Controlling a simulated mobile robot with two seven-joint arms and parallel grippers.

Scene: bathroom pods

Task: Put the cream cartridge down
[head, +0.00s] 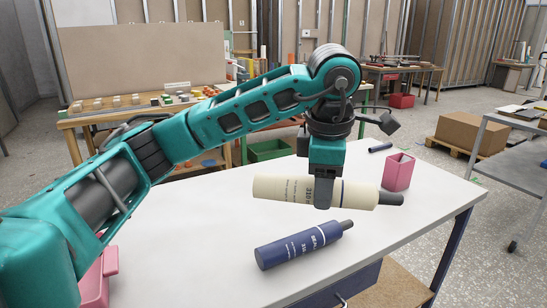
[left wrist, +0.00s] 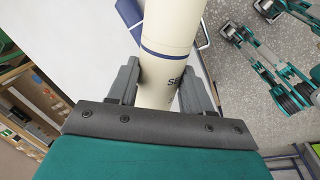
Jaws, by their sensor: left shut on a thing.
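The cream cartridge (head: 280,188) is a long cream tube with a dark nozzle, lying roughly level in my left gripper (head: 325,195). In the head view it is above the white table; I cannot tell whether it touches the top. In the left wrist view the cream cartridge (left wrist: 168,45), with a blue band, passes between the two grey fingers of my left gripper (left wrist: 160,88), which are shut on it.
A navy cartridge (head: 298,245) lies on the white table (head: 200,255) in front of the cream one. A pink open holder (head: 398,172) and a small dark cylinder (head: 380,147) stand or lie to the right. A pink container (head: 98,280) is at the left.

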